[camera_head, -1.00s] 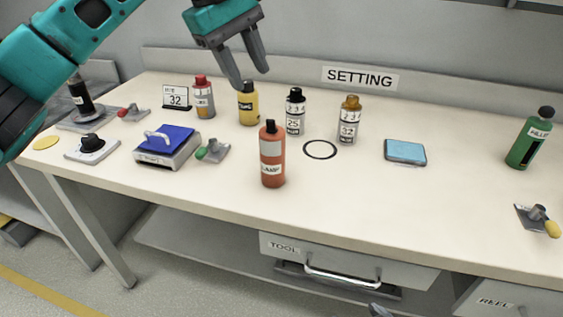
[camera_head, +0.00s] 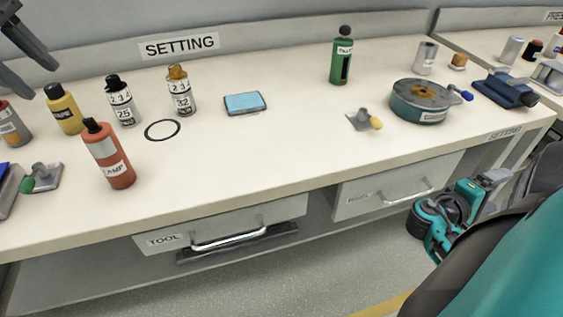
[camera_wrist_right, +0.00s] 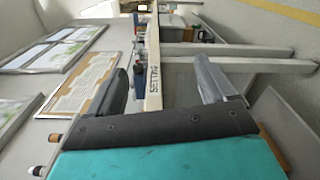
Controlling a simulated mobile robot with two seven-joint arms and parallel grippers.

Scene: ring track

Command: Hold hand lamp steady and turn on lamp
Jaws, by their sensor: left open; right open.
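The hand lamp (camera_head: 110,158) is an upright red cylinder with a dark top and a grey band, labelled LAMP. It stands on the workbench (camera_head: 235,160) at the left of the head view. My left gripper (camera_head: 40,80) is at the top left edge of the head view, open and only partly in view, above the back of the bench and apart from the lamp. My right gripper (camera_wrist_right: 160,68) is open and empty in the right wrist view. The lamp is not seen there.
Near the lamp are a yellow bottle (camera_head: 64,110), two labelled bottles, a black ring (camera_head: 162,130) and a green-knobbed piece (camera_head: 41,177). A blue pad (camera_head: 245,103), green bottle (camera_head: 342,58) and round reel (camera_head: 421,101) stand further right. The bench front middle is clear.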

